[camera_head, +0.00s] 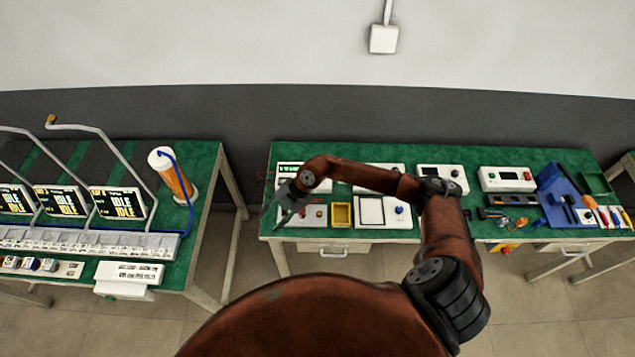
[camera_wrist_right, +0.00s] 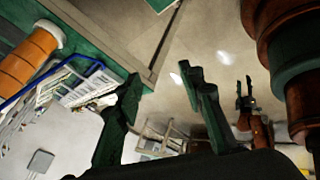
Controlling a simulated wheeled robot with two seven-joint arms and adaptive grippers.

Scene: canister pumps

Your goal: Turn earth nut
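I cannot make out an earth nut for certain in either view. A white unit (camera_head: 316,222) with a small brownish round part (camera_head: 319,213) stands at the left end of the right-hand green bench. My right gripper (camera_head: 283,222) hangs over that end, pointing down and left, and hides part of what is beneath. In the right wrist view its two dark green fingers (camera_wrist_right: 159,80) are apart with nothing between them. A reddish arm with a small dark gripper (camera_wrist_right: 245,90), seemingly my left one, shows there with its fingers apart. My left gripper is outside the head view.
The right bench (camera_head: 285,152) also holds white instrument boxes (camera_head: 442,179), a yellow tray (camera_head: 342,215), a blue rack (camera_head: 560,190) and hand tools. The left bench (camera_head: 205,160) carries an orange canister (camera_head: 176,180), screens and metal rails. A floor gap separates the benches.

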